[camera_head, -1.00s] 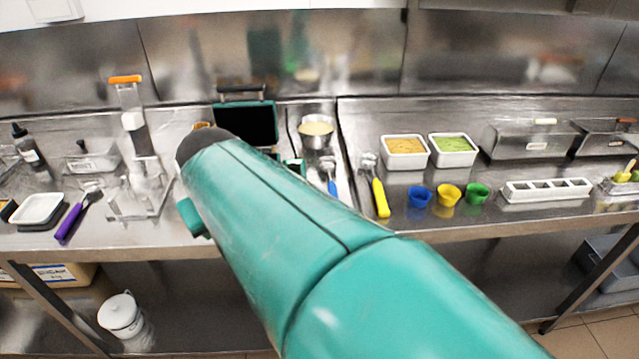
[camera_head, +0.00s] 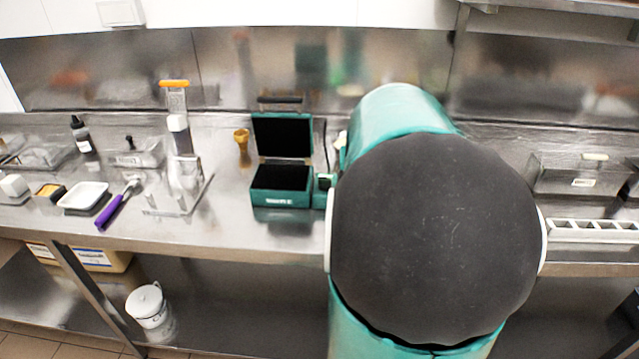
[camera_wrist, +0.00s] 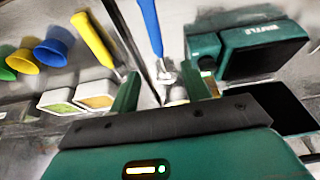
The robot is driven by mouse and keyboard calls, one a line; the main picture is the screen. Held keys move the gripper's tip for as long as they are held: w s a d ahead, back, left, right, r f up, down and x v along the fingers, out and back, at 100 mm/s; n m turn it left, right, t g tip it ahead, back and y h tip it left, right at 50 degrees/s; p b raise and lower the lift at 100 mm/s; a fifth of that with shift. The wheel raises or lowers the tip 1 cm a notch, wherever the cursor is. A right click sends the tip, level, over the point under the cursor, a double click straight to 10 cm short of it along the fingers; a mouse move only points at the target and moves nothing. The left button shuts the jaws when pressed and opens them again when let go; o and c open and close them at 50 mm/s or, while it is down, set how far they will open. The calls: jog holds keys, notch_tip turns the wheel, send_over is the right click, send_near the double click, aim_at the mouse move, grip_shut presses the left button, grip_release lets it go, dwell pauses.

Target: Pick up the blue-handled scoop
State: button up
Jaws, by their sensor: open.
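The blue-handled scoop (camera_wrist: 151,28) shows in the wrist view at top centre, with its handle running up out of the picture and its metal head towards my gripper. My gripper (camera_wrist: 160,88) is open and empty. The scoop head lies in the picture near the gap between the two green fingers; I cannot tell how far beyond them it is. In the head view the scoop and my gripper are hidden behind my arm.
A yellow-handled scoop (camera_wrist: 95,38) lies beside it. Cups, including a yellow one (camera_wrist: 22,61), and tubs (camera_wrist: 97,95) are at the left. An open green case (camera_head: 281,186) stands near my arm. A purple-handled scoop (camera_head: 112,208) lies at the left.

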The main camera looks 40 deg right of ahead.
jog(key=x, duration=0.8)
jog(key=shift+s+d+r, duration=0.1)
jog(key=shift+d, duration=0.2)
jog(key=shift+s+d+f, duration=0.1)
jog(key=shift+f, duration=0.2)
jog(key=shift+w+d+f, duration=0.15)
jog(key=shift+w+f, duration=0.15)
jog(key=shift+f, duration=0.2)
jog(key=shift+x, duration=2.25)
jog(key=shift+s, duration=0.1)
grip_shut()
